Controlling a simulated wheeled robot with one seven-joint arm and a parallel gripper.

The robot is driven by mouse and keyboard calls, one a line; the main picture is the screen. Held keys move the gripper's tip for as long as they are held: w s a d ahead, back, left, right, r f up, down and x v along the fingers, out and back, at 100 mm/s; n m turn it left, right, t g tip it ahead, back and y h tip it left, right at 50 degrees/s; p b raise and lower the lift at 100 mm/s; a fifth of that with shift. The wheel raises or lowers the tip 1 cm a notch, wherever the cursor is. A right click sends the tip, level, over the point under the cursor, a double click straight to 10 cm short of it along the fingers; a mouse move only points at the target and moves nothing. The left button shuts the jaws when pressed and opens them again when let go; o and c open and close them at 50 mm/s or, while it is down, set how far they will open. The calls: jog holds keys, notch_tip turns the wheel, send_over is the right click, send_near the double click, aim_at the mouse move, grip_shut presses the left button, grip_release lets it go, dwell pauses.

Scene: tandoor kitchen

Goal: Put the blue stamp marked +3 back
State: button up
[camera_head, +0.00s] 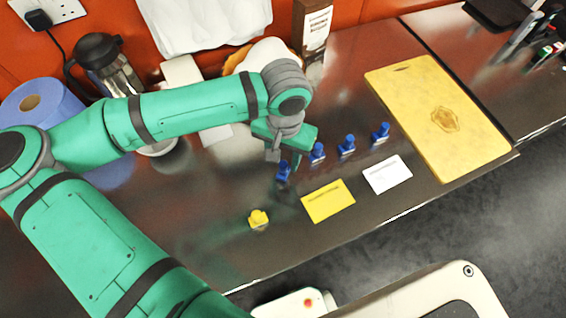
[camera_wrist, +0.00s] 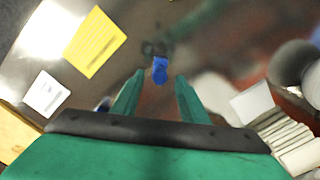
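Several blue stamps stand in a slanting row on the dark counter: the leftmost blue stamp (camera_head: 283,171), a second (camera_head: 317,152), a third (camera_head: 347,145) and the rightmost one (camera_head: 381,132). No marking is readable, so I cannot tell which is +3. My gripper (camera_head: 273,158) is low over the counter, close to the leftmost stamp. In the wrist view my gripper (camera_wrist: 159,82) is open, its fingers apart, with a blue stamp (camera_wrist: 160,70) centred just ahead of the fingertips. Another blue stamp (camera_wrist: 103,104) is partly hidden by the left finger.
A yellow stamp (camera_head: 258,218), a yellow card (camera_head: 328,200) and a white card (camera_head: 387,174) lie toward the counter's front. A yellow cutting board (camera_head: 440,115) is at right. A blue paper roll (camera_head: 40,105) and a metal jug (camera_head: 105,65) stand at left.

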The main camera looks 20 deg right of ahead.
aim_at(284, 165)
notch_tip(284, 165, up, 8)
jog(key=shift+f, duration=0.2)
